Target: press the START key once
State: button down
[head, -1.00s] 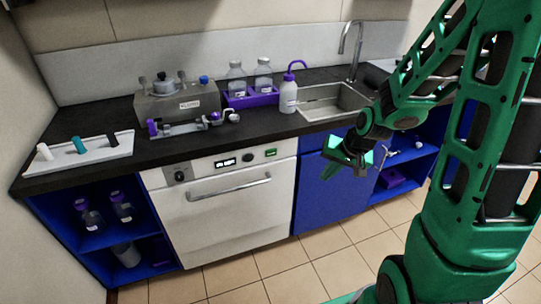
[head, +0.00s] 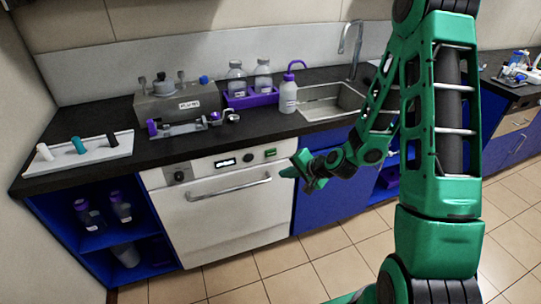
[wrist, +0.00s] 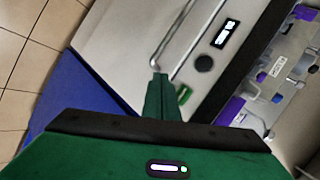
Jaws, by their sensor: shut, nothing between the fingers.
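The green key (head: 271,153) sits at the right end of the control panel on the white front-loading appliance (head: 225,205). Its lettering is too small to read. It also shows in the wrist view (wrist: 184,94), just right of my fingers. My gripper (head: 286,173) is shut and empty, in front of the appliance's right side, a little below and right of the key in the head view. In the wrist view my gripper's fingertips (wrist: 159,77) lie together beside the key and near the handle; I cannot tell their distance from the panel.
A dark knob (head: 248,157) and a lit display (head: 224,162) are left of the key. A bar handle (head: 230,187) crosses the door below. The black counter (head: 165,152) overhangs above, holding a grey metal device (head: 178,103). The floor (head: 235,280) in front is clear.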

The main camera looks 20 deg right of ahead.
jog(key=shift+w, duration=0.15)
jog(key=shift+w+a, duration=0.15)
jog(key=shift+w, duration=2)
jog(key=shift+w+a, duration=0.15)
jog(key=shift+w, duration=1.95)
jog(key=shift+w, duration=0.15)
jog(key=shift+w, duration=0.2)
jog(key=shift+w+a, duration=0.1)
jog(key=shift+w, duration=0.3)
jog(key=shift+s, duration=0.8)
jog(key=shift+s, duration=0.15)
jog(key=shift+s+d, duration=0.15)
jog(key=shift+s, duration=1.05)
jog(key=shift+s+d, duration=0.15)
jog(key=shift+s, duration=1.05)
